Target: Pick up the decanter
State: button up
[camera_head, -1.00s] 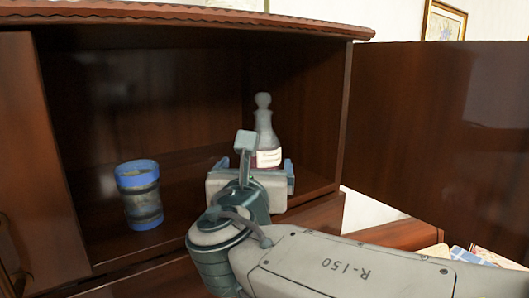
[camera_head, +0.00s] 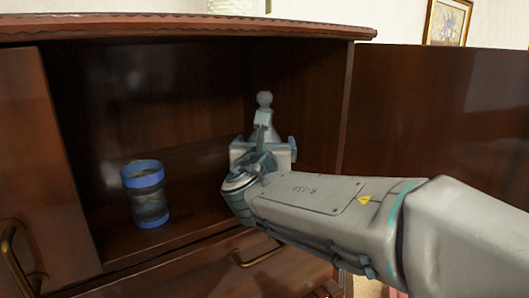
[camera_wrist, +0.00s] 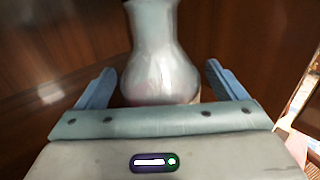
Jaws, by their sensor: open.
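The decanter (camera_head: 264,112) stands upright inside the open wooden cabinet, toward its right side. In the head view only its stopper and upper neck show; my gripper and wrist hide the rest. In the wrist view the decanter (camera_wrist: 160,65) is a pale glassy bottle with a rounded body, between the two blue fingers and just ahead of the palm. My gripper (camera_wrist: 160,88) is open, with one finger on each side of the decanter and a gap visible on both sides. My gripper also shows in the head view (camera_head: 264,146), reaching into the cabinet.
A blue-banded cup (camera_head: 146,194) stands on the cabinet floor (camera_head: 190,222) to the left. The cabinet's top edge (camera_head: 180,28) hangs over the opening, with a side wall close on the right. A drawer handle (camera_head: 257,255) is below.

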jog(key=c, duration=1.6)
jog(key=shift+o, duration=0.2)
jog(key=shift+r, duration=0.1)
